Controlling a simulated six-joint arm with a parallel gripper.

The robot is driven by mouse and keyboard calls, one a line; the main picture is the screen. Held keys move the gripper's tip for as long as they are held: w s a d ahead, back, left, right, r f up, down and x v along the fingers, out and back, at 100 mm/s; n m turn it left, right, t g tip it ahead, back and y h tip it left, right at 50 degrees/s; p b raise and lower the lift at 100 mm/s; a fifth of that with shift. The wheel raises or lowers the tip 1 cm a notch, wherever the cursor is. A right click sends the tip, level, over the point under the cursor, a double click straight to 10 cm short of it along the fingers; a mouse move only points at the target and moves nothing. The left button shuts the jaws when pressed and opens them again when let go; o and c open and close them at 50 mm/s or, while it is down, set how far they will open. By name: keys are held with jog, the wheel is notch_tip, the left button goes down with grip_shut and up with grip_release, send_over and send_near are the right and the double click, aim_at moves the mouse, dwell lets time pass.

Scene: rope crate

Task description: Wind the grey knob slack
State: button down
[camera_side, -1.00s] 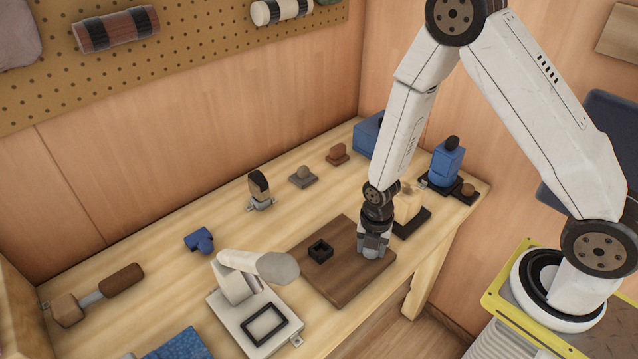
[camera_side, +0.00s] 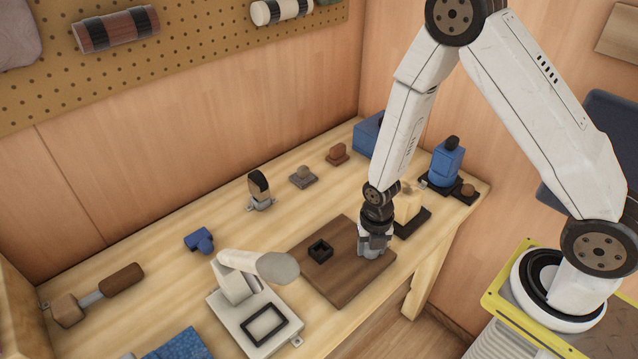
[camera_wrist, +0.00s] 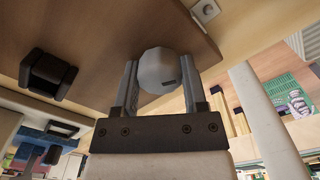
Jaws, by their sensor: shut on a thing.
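The grey knob (camera_wrist: 163,71) is a pale, rounded, many-sided piece with a small dark notch, seen in the wrist view against the brown board. My gripper (camera_wrist: 163,84) has one finger on each side of it and is shut on it. In the side view my gripper (camera_side: 374,251) points down at the right part of the brown board (camera_side: 345,287), and its fingers hide most of the knob.
A white press-like fixture (camera_side: 247,290) stands front left. A wooden block on a black base (camera_side: 411,222) is close behind my gripper. A blue bottle-like piece (camera_side: 446,163) stands at the back right.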

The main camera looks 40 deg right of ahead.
jog(key=n, duration=0.4)
jog(key=shift+s+f+n, duration=0.1)
jog(key=shift+n, duration=0.2)
jog(key=shift+c, duration=1.5)
grip_release()
jog(key=shift+r, duration=2.6)
